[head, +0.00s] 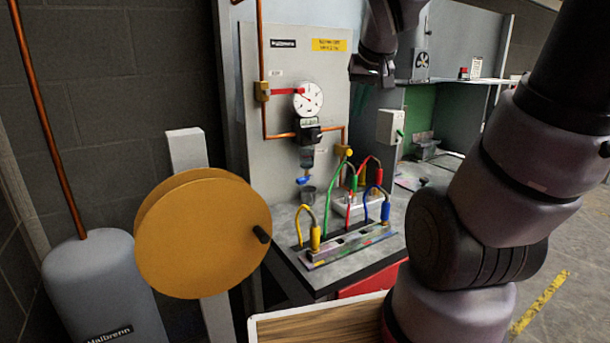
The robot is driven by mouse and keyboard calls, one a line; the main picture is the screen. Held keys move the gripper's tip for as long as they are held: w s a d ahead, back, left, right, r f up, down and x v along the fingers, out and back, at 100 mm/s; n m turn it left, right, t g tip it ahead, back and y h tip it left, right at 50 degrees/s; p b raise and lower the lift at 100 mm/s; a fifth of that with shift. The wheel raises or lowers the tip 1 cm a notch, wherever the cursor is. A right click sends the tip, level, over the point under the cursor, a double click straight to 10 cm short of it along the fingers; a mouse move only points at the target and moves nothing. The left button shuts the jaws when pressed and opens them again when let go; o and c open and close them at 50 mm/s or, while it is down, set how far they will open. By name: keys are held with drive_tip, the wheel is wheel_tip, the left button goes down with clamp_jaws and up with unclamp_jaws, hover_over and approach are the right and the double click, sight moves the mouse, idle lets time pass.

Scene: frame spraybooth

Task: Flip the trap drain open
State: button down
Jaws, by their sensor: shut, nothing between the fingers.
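The trap drain (303,181) shows as a small blue lever at the bottom of the filter trap (307,157) on the grey wall panel. The lever lies roughly sideways, its left end a little lower. A small grey cup (308,196) stands just below it on the bench. My gripper (371,76) hangs at the top of the view, up and to the right of the drain and well apart from it. It is shut and holds nothing. Its fingertips are dark and small in the picture.
A pressure gauge (308,98) and copper pipe sit above the trap. A wooden-topped surface (320,325) lies in front.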

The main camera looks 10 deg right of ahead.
drive_tip(key=w+a+f+n+y, duration=0.1)
drive_tip(key=w+a+f+n, duration=0.1)
drive_tip(key=w+f, duration=0.5)
drive_tip(key=w+a+f+n+t+y, duration=0.1)
drive_tip(key=w+a+f+n+y, duration=0.1)
drive_tip(key=w+f+n, duration=0.2)
drive_tip(key=shift+w+f, duration=1.8)
drive_tip(key=shift+w, duration=2)
drive_tip(key=shift+a, duration=0.1)
hover_over(305, 179)
drive_tip(key=s, duration=0.2)
wheel_tip(305, 179, down, 7)
drive_tip(key=f, duration=0.4)
drive_tip(key=shift+w+a, duration=0.1)
drive_tip(key=shift+a, duration=0.15)
